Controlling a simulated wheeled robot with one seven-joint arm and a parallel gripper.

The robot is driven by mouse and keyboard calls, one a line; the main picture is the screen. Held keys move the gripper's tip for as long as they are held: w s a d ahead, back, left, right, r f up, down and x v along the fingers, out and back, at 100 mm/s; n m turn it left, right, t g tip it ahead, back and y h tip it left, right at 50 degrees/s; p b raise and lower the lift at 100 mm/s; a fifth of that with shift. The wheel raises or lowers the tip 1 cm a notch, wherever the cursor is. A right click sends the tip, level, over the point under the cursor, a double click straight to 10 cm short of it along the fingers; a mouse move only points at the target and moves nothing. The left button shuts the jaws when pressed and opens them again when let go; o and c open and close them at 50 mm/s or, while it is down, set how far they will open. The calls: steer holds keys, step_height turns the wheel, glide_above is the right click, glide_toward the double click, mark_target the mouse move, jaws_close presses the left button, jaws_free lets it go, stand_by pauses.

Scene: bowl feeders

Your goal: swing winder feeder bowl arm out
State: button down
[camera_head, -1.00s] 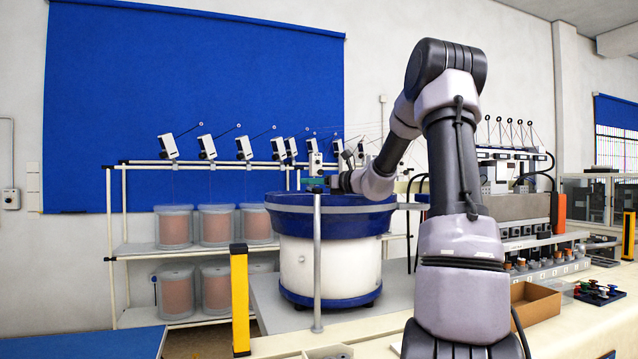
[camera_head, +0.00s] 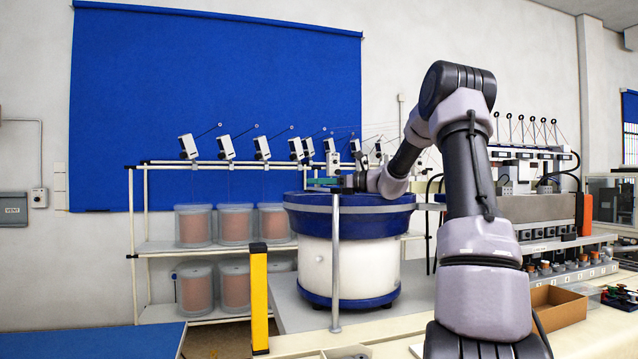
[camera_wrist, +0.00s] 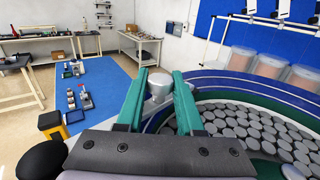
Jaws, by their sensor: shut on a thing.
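The feeder bowl (camera_head: 305,208) is a wide blue bowl on a white drum with a blue foot. Grey discs (camera_wrist: 245,130) lie inside it in the wrist view. My gripper (camera_wrist: 160,78) has teal fingers shut on a pale round knob (camera_wrist: 160,84) beside the bowl's rim. In the head view my gripper (camera_head: 325,183) is near the post's top. How the knob joins the bar is hidden.
A yellow post (camera_head: 259,300) stands at left of the bowl's table. A rack with copper-coloured spools (camera_head: 235,224) is behind. A cardboard box (camera_head: 558,305) lies at right.

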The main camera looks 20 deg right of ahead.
steer(key=c, duration=0.5)
jaws_free()
steer(key=shift+c, duration=0.2)
steer(key=v, duration=1)
steer(key=shift+s+d, duration=0.25)
steer(key=shift+d, duration=0.05)
